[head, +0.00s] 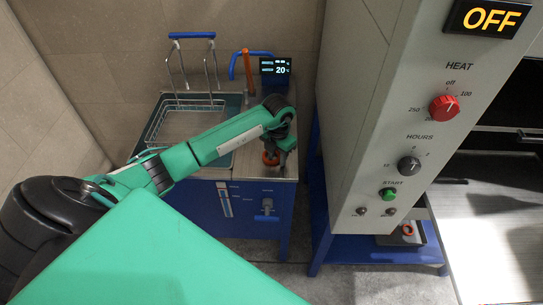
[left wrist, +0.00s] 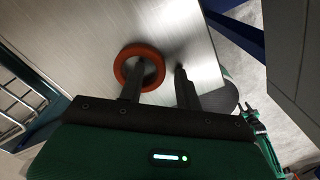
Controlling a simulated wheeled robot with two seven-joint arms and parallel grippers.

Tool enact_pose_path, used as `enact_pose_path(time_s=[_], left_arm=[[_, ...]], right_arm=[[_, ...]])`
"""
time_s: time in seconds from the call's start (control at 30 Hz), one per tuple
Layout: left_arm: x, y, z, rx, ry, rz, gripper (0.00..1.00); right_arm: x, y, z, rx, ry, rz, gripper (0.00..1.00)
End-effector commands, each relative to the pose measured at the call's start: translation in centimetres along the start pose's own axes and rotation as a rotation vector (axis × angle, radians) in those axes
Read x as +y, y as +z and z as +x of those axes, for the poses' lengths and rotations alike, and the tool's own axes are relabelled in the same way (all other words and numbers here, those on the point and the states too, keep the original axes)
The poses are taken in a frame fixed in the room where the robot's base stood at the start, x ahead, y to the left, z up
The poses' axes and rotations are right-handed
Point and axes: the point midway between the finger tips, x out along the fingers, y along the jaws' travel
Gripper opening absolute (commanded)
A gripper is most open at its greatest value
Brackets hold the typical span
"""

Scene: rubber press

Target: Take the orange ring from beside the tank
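The orange ring (head: 267,160) lies on the metal top of the blue cabinet, right of the tank (head: 232,104). In the left wrist view the ring (left wrist: 121,66) lies flat on the metal surface. My left gripper (head: 282,157) reaches down over the ring; its fingers (left wrist: 159,66) are apart. One fingertip appears within the ring's opening and the other is outside its right side, with the ring's band between them. I cannot tell whether either finger touches the band.
A wire basket (head: 157,128) with a blue handle sits in the tank. A display (head: 275,70) reading 20° stands behind. The grey press housing (head: 350,120), marked OFF, rises close on the right. Another orange ring (head: 407,230) lies in a tray on the lower shelf.

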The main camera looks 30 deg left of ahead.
Motion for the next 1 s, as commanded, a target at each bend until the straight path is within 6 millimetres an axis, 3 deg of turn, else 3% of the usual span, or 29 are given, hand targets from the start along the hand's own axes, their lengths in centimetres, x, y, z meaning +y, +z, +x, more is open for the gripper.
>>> enact_pose_path(time_s=[0.03,0.17,0.67,0.87,1.0], left_arm=[[0.0,0.0,0.0,0.0,0.0,0.0,0.24],[0.0,0.0,0.0,0.0,0.0,0.0,0.0],[0.0,0.1,-1.0,-0.001,0.0,0.001,0.0],[0.1,0.2,-4.2,-0.006,0.002,0.002,0.0],[0.1,0.2,-8.1,-0.008,0.003,0.002,0.0]], right_arm=[[-0.2,-0.3,0.0,0.003,-0.002,0.001,0.36],[-0.6,-0.6,0.0,0.006,-0.006,0.003,0.36],[-0.2,-0.2,0.2,0.001,-0.002,0.005,0.36],[0.1,0.1,0.9,-0.002,0.001,0.003,0.36],[0.1,0.1,1.5,-0.008,0.002,0.003,0.36]])
